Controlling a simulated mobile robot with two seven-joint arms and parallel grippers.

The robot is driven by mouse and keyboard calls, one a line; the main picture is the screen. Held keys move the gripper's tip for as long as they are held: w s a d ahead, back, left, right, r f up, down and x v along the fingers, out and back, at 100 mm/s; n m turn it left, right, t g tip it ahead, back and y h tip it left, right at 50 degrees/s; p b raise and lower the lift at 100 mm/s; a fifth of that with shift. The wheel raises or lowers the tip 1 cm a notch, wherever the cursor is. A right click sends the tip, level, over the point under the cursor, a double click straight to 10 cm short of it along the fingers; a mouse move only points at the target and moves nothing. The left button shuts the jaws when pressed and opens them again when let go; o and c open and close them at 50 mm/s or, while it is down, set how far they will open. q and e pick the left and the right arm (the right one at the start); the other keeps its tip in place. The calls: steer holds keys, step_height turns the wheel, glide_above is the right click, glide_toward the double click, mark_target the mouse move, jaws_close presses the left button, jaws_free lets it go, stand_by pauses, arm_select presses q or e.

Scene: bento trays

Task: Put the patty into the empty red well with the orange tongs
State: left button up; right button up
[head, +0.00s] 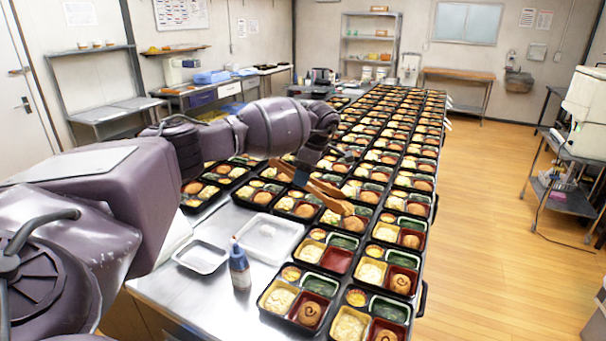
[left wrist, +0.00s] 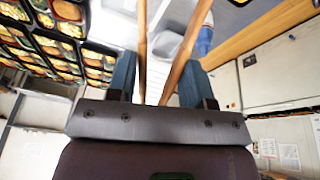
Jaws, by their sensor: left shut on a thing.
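My left gripper (head: 308,176) is shut on the orange tongs (head: 325,190), above the left tray rows. The tongs slant down to the right. In the left wrist view the two tong arms (left wrist: 180,62) run between my blue finger pads (left wrist: 124,75). The empty red well (head: 337,261) lies in a black tray nearer the camera, below the tong tips. A brown patty (head: 353,223) shows right by the tips; I cannot tell whether it is gripped or lies in the tray behind. The tong tips are cut off in the wrist view. My right gripper is not in view.
Long rows of filled bento trays (head: 300,325) cover the table's right part. A shallow metal tray (head: 202,258), a white translucent container (head: 270,240) and a blue bottle (head: 239,268) stand left of the rows. Bare steel tabletop (head: 195,295) shows at the front left.

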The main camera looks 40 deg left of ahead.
arm_select(q)
step_height(320, 180, down, 17)
steer(key=b, duration=0.8)
steer(key=shift+f, duration=0.2)
arm_select(e)
step_height(320, 180, down, 8)
steer(key=shift+s+f, duration=0.2)
steer(key=shift+s, duration=0.05)
steer(key=shift+w, duration=0.1)
steer(key=shift+w+a+r, duration=0.15)
steer(key=shift+w+r, duration=0.25)
steer(key=shift+w, duration=0.1)
arm_select(q)
steer(key=shift+f, duration=0.2)
arm_select(e)
steer(key=shift+f, duration=0.15)
